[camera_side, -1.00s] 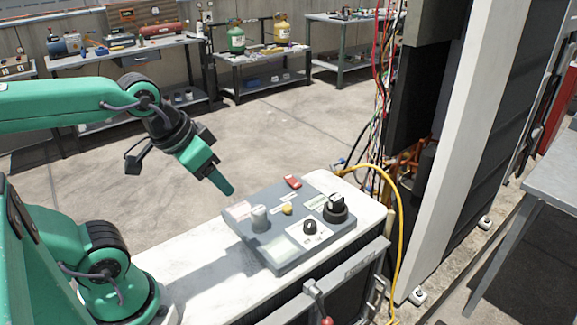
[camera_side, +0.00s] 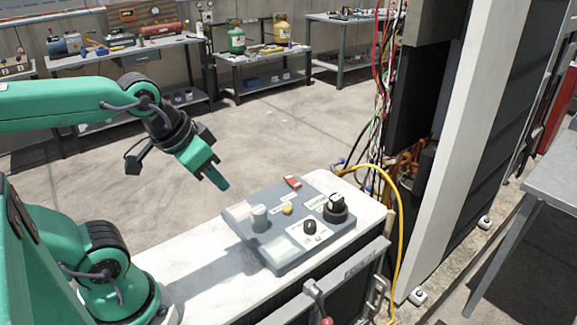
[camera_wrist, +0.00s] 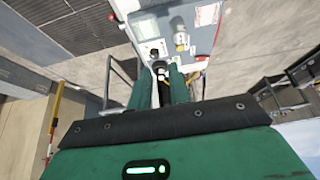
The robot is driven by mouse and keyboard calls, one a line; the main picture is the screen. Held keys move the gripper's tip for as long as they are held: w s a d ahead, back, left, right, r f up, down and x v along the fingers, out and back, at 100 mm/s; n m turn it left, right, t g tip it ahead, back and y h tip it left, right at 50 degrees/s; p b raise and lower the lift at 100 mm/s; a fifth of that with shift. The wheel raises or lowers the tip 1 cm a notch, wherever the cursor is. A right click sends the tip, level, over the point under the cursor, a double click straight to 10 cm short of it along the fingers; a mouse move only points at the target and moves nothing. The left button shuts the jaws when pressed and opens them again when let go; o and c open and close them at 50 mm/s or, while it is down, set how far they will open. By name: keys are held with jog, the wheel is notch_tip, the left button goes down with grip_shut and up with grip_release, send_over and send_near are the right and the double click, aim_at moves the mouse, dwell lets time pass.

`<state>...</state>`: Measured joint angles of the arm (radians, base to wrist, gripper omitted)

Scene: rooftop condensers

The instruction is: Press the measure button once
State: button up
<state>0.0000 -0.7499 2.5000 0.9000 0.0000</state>
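The grey control panel (camera_side: 246,236) lies on a pale bench top. A small round yellow button (camera_side: 287,209) sits near its middle; the labels are too small to read, so I cannot tell which control is marked measure. Around it are a grey cylinder (camera_side: 260,218), a small black knob (camera_side: 309,227), a larger black knob (camera_side: 335,208) and a red piece (camera_side: 293,182). My green gripper (camera_side: 222,184) points down to the right, above the panel's left back side, touching nothing. In the wrist view my two fingers (camera_wrist: 160,78) stand apart with a narrow empty gap.
A yellow cable (camera_side: 400,245) loops off the bench's right end beside a tall cabinet. A red-tipped lever (camera_side: 317,293) is on the bench front. Free floor lies behind the panel; workbenches (camera_side: 125,58) stand far back.

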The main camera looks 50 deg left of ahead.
grip_shut()
dwell(0.4)
jog(key=shift+w, duration=0.1)
dwell(1.0)
jog(key=m+t+y, duration=0.1)
jog(key=m+t, duration=0.3)
jog(key=m, duration=0.4)
send_over(283, 209)
notch_tip(283, 209, down, 9)
jog(key=shift+w+f, duration=0.1)
jog(key=shift+w, duration=0.05)
jog(key=shift+f, duration=0.1)
jog(key=shift+f, duration=4.3)
